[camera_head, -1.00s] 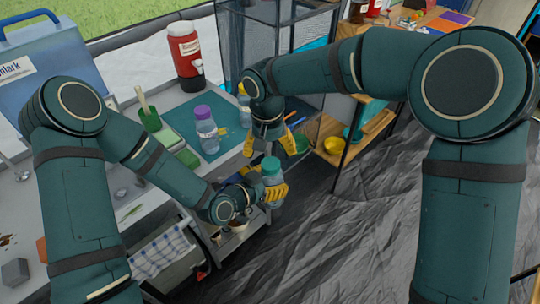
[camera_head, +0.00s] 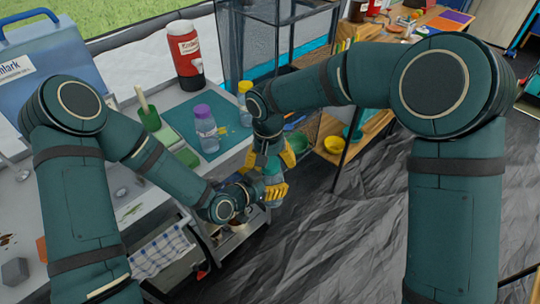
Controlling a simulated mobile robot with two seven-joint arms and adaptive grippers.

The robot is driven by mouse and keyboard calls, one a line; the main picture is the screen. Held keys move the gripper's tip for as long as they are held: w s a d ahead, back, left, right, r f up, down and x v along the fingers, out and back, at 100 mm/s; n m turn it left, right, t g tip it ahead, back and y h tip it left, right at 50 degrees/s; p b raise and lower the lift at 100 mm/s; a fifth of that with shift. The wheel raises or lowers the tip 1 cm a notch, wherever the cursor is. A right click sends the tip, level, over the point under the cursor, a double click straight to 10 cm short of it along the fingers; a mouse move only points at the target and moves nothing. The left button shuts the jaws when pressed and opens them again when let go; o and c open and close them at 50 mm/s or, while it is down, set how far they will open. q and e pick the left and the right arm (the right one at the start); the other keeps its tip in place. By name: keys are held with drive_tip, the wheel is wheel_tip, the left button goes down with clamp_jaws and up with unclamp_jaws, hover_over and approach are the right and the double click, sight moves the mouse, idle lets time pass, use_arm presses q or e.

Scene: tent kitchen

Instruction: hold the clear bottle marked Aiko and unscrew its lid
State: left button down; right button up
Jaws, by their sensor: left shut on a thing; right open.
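A clear bottle with a teal lid (camera_head: 272,170) is held upright off the counter's front edge; any name on it is too small to read. My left gripper (camera_head: 273,191) is shut around the bottle's body from the left and hides much of it. My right gripper (camera_head: 272,158) points down from above, open, with its yellow fingers on either side of the lid. I cannot tell whether they touch it. Much of the lid is hidden by the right gripper.
On the counter's teal mat (camera_head: 183,118) stand a purple-lidded clear bottle (camera_head: 206,132) and a yellow-lidded bottle (camera_head: 245,100). A red and white jug (camera_head: 187,62) is behind. The floor in front is clear.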

drive_tip(key=c, duration=1.3)
drive_tip(key=o, duration=1.3)
drive_tip(key=shift+c, duration=0.2)
drive_tip(key=shift+r, duration=0.1)
